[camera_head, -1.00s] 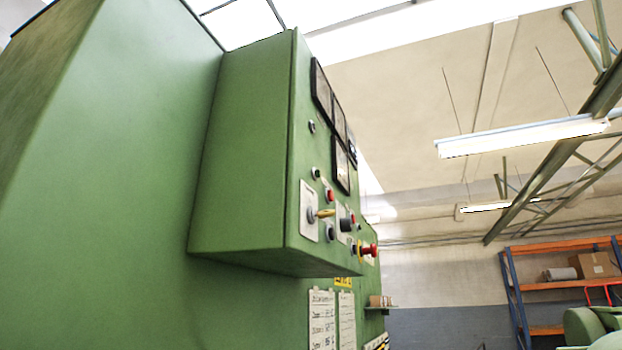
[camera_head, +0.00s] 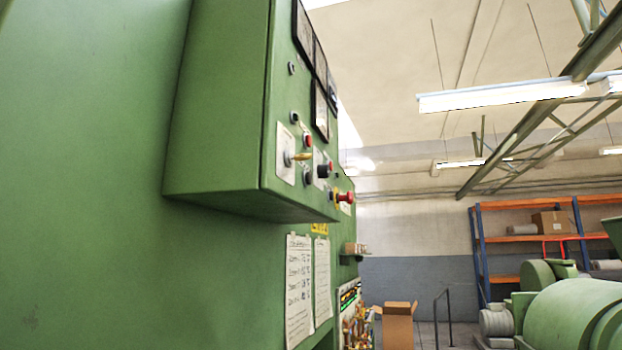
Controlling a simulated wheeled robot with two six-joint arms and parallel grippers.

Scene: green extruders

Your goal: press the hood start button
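A green control box (camera_head: 220,110) juts from the green machine wall in the head view. Its panel faces right and shows at a steep angle. On it are a yellow-handled switch (camera_head: 300,156) on a pale plate, a small red button (camera_head: 307,140), black knobs (camera_head: 323,171) and a red mushroom button (camera_head: 345,197) near the lower far edge. Dark gauges (camera_head: 304,33) sit higher up. I cannot read any label, so I cannot tell which is the hood start button. Neither of my grippers is in view.
Written sheets (camera_head: 299,290) hang on the machine below the box. A small ledge (camera_head: 355,250) sticks out beyond them. A cardboard box (camera_head: 398,325) stands on the floor farther back. Green machinery (camera_head: 575,315) stands at right, before an orange and blue shelf (camera_head: 478,255).

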